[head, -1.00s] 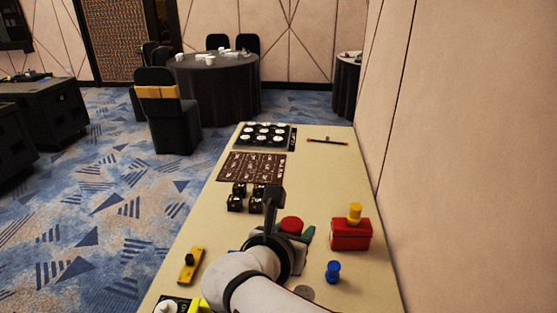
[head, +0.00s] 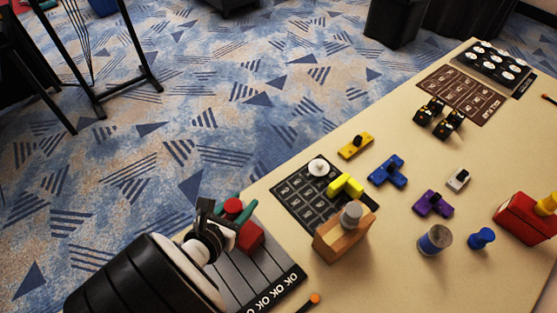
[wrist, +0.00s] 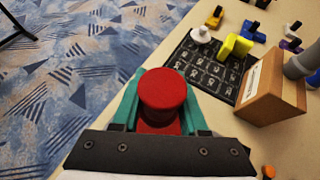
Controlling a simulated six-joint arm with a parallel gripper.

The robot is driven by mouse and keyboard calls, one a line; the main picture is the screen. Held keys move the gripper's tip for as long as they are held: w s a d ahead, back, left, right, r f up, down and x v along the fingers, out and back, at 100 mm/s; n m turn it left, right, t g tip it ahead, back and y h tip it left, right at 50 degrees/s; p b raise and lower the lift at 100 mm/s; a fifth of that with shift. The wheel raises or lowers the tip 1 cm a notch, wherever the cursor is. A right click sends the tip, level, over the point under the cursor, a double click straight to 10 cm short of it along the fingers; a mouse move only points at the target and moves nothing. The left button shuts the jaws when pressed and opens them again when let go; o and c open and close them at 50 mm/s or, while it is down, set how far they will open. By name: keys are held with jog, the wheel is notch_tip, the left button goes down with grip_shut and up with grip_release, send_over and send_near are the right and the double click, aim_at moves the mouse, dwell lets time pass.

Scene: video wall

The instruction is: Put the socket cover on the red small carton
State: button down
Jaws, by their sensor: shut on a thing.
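My gripper (head: 236,212) has teal fingers and is shut on a red round-headed piece (head: 234,205) above or at a striped grey mat. In the wrist view the piece (wrist: 162,92) stands between the fingers, with a red part below it. In the head view a red block (head: 251,238) shows right beneath the fingers; I cannot tell if it is part of the piece or whether it touches the mat. A red box (head: 522,219), possibly the small carton, stands at the right edge with a yellow knob (head: 546,204) on top. I cannot tell which thing is the socket cover.
The grey mat (head: 263,283) bears "OK" marks. A wooden box (head: 336,240) with a grey knob stands right of it, before a black grid mat (head: 310,208).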

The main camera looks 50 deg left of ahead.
notch_tip(320, 180, down, 4)
jog(key=shift+f, duration=0.1)
jog(key=shift+c, duration=2.2)
grip_release()
jog(key=v, duration=1.2)
